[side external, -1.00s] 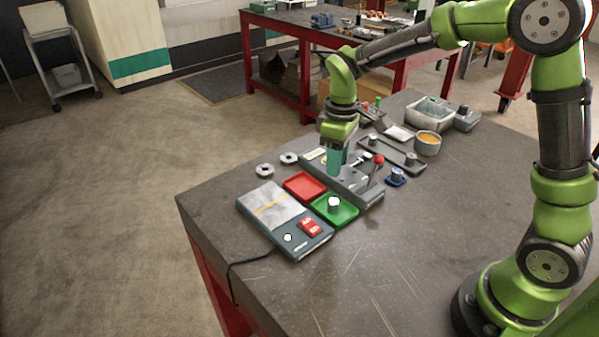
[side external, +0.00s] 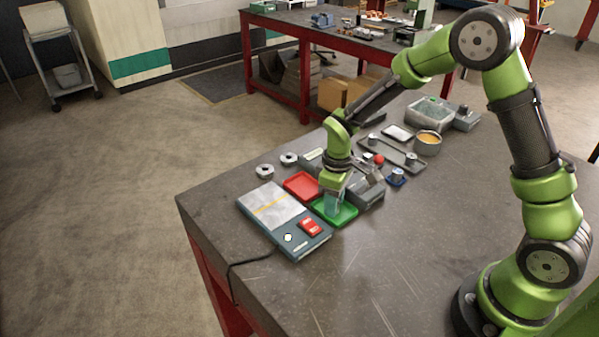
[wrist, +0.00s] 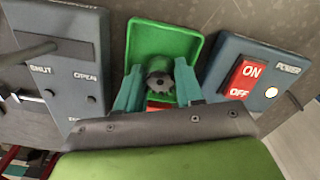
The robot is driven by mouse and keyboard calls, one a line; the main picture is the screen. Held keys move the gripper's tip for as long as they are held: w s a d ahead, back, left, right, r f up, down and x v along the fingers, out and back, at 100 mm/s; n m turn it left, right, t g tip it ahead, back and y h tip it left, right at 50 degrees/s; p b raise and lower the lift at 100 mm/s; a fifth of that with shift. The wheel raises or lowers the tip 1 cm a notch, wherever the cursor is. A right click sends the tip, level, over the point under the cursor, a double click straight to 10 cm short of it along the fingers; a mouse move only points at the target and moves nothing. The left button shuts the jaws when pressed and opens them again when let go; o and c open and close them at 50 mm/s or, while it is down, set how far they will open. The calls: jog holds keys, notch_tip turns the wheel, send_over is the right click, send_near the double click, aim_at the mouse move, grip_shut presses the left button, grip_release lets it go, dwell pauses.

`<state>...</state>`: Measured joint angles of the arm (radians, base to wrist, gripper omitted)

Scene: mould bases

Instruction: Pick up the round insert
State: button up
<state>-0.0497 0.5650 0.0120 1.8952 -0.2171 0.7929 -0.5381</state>
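The round insert (wrist: 159,68) is a short grey metal cylinder with a toothed edge. In the wrist view it stands on the green tray (wrist: 150,33). My gripper (wrist: 160,72) has its two teal fingers apart, one on each side of the insert. They look open around or just above it; I cannot tell whether they touch it. In the side external view my gripper (side external: 333,207) points down over the green tray (side external: 349,217), and its fingers hide the insert there.
The red tray (side external: 303,186) is beside the green one. A power box with a red switch (side external: 311,228) and grey pad is at the front left. A clamp unit with a red knob (side external: 379,159) is close behind my gripper.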

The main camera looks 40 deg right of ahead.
grip_shut()
jog(key=shift+r, duration=0.1)
